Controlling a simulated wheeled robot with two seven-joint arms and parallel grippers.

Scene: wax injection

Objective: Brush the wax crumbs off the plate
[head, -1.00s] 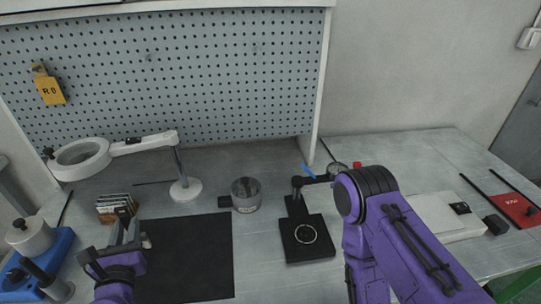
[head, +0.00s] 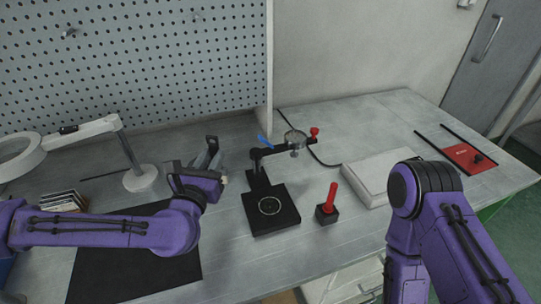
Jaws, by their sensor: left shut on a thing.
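My left gripper (head: 208,153) is left of this stand, above the bench. I cannot identify a brush. My right arm comes in at the right, but its gripper is not in view.
A red handle (head: 331,195) stands upright in a black block right of the plate. A pale slab (head: 372,178) lies further right, partly behind my right arm. A dark mat (head: 135,268) lies under my left arm. A magnifier lamp (head: 138,178) stands at back left.

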